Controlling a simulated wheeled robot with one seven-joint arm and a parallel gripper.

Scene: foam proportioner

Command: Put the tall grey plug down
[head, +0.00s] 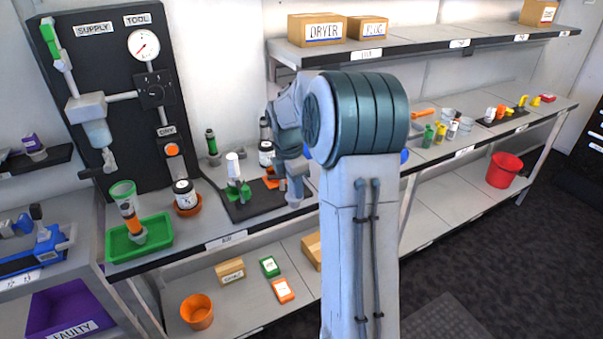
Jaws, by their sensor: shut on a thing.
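My gripper (292,184) points down over the right end of the black mat (255,210) on the bench. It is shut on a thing. A light grey piece (295,199) shows at its lower end and looks like the tall grey plug, but it is small and partly merged with the fingers. I cannot tell whether its foot touches the mat. An orange part (271,180) is just left of the gripper. A green stand with a white cylinder (234,165) is further left on the mat.
A white jar with a black lid (266,154) stands close behind my gripper. My arm hides the bench just right of the gripper.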

